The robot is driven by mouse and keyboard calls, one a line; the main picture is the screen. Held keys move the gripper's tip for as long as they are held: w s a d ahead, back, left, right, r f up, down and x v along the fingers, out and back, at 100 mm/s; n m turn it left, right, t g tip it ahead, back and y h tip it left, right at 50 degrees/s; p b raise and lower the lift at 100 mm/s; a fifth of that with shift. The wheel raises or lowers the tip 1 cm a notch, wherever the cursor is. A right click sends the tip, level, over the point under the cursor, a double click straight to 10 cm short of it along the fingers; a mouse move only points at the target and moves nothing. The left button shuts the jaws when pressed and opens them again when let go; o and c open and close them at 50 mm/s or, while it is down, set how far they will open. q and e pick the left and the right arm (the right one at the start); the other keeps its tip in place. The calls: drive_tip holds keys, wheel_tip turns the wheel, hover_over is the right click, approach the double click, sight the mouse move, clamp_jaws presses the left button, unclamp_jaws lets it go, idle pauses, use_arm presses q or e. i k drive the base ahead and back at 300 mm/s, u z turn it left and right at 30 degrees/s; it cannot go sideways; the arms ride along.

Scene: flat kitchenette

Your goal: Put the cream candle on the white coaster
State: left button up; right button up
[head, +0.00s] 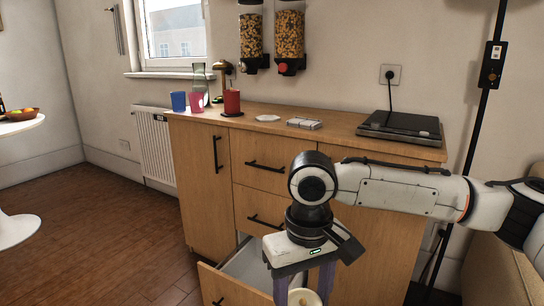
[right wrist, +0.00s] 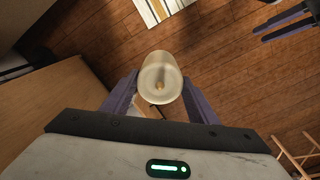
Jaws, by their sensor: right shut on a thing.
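The cream candle (right wrist: 160,78) is between the purple fingers of my right gripper (right wrist: 155,95), which is shut on it. In the head view the candle (head: 304,298) shows at the bottom edge, partly cut off, below my right gripper (head: 304,280) and in front of the cabinet. The white coaster (head: 267,118) lies flat and bare on the cabinet top, above and behind the gripper. My left gripper (right wrist: 284,22) shows at the upper right of the right wrist view, its two fingers apart and empty; it is outside the head view.
A pale slatted item (head: 304,124) and a dark flat appliance (head: 402,127) sit further right. A lower drawer (head: 232,289) is open.

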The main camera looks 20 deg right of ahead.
sight(257, 118)
drive_tip(key=u, duration=0.6)
drive_tip(key=i, duration=1.9)
drive_tip(key=z, duration=0.8)
